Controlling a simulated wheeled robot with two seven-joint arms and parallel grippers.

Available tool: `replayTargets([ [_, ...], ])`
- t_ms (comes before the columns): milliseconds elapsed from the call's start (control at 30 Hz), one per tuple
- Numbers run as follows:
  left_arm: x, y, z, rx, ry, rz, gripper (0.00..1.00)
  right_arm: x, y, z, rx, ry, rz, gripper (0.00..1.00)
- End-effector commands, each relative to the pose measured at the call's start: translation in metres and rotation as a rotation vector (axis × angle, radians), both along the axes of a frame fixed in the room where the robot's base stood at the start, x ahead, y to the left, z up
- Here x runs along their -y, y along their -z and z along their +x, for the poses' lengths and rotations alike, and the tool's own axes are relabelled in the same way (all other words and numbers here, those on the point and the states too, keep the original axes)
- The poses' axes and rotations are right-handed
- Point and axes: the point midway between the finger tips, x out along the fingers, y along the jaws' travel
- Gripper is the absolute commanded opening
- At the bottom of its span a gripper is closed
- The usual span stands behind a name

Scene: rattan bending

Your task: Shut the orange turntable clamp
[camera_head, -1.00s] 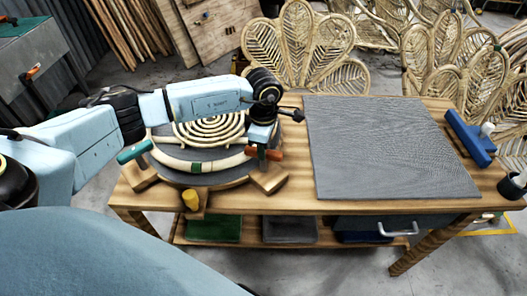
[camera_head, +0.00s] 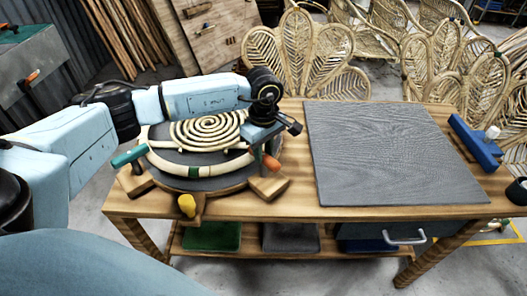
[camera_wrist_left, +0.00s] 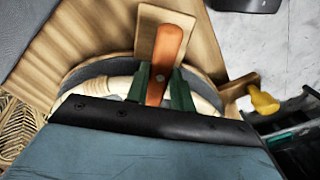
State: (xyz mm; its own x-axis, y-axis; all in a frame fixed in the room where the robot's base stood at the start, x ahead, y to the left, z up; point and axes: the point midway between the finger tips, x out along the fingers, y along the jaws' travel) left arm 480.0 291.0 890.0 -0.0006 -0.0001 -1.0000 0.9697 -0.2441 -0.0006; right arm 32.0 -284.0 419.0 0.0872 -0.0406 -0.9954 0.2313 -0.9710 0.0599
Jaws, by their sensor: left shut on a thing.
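The turntable (camera_head: 205,183) is a round grey disc on a wooden base with blocks sticking out, at the left of the workbench. A pale rattan spiral (camera_head: 208,128) lies on it, and a rattan rod (camera_head: 185,168) curves along its front. The orange clamp handle (camera_head: 271,163) is at the turntable's right side, by a wooden block (camera_head: 270,187). My left gripper (camera_head: 260,155) is over it. In the left wrist view, its green fingers are shut on the orange handle (camera_wrist_left: 167,55), one on each side. The clamp's lower part is hidden. My right gripper is not in view.
A green clamp handle (camera_head: 129,155) and a yellow one (camera_head: 187,205) stand at the turntable's left and front. A grey mat (camera_head: 390,150) covers the bench's middle right. A blue tool (camera_head: 474,142) lies beyond it. Rattan chair backs (camera_head: 300,60) stand behind the bench.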

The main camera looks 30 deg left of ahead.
Motion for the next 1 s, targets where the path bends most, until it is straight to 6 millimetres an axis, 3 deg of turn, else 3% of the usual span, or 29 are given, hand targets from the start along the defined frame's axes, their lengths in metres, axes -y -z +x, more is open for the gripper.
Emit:
replayTargets([
  [367,0.001,-0.002,0.001,0.004,0.007,-0.002,0.01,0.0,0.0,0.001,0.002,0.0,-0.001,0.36],
  [400,0.001,-0.002,0.001,0.004,0.007,-0.002,0.29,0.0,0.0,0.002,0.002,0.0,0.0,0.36],
  [533,0.001,-0.001,0.001,0.003,0.006,-0.001,0.45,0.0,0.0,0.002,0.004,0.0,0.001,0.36],
  [833,0.0,-0.002,0.0,0.001,0.005,0.0,0.45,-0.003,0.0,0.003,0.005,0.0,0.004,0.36],
  [1000,0.0,-0.02,0.001,0.004,0.004,-0.001,0.45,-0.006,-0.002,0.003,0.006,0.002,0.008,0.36],
])
